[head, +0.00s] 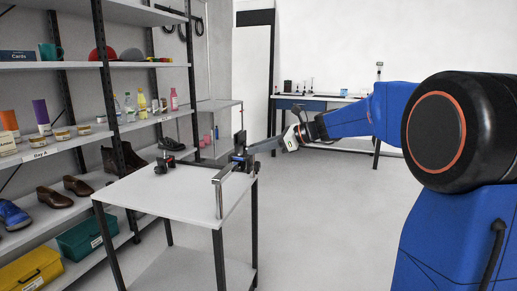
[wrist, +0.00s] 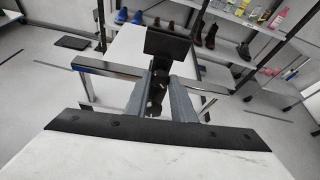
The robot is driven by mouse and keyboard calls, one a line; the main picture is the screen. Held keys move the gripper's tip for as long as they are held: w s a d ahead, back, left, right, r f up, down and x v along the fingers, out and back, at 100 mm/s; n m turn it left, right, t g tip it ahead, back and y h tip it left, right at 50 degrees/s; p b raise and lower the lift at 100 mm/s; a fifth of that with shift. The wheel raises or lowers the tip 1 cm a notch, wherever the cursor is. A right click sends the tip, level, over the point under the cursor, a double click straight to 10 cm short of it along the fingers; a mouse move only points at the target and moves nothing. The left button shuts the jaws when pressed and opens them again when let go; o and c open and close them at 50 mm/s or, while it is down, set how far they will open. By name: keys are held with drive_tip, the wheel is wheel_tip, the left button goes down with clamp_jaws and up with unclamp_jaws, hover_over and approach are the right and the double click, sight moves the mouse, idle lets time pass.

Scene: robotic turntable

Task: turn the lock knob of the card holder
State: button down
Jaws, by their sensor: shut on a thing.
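The card holder shows in the wrist view as a dark upright plate (wrist: 168,43) above a black stem, at the edge of the white trolley top. In the head view its dark plate (head: 240,139) stands at the trolley's right edge. My gripper (wrist: 159,78) reaches in from below in the wrist view, one grey finger on each side of the black lock knob (wrist: 156,92), shut on it. In the head view my gripper (head: 249,152) meets the holder from the right. The knob is too small to make out there.
The white trolley (head: 165,190) has a metal handle bar (head: 220,184) near my gripper; the bar also crosses the wrist view (wrist: 105,69). A small dark device (head: 164,163) stands on the trolley. Loaded shelves (head: 85,135) line the left. Floor on the right is clear.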

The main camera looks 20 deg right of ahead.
drive_tip(key=shift+s+n+t+h, duration=0.1)
drive_tip(key=shift+n+t+h, duration=0.4)
drive_tip(key=shift+n, duration=0.5)
drive_tip(key=c, duration=1.5)
unclamp_jaws()
drive_tip(key=v, duration=1.7)
drive_tip(key=shift+s+d+f, duration=0.1)
drive_tip(key=shift+s+f, duration=0.05)
drive_tip(key=shift+s, duration=0.1)
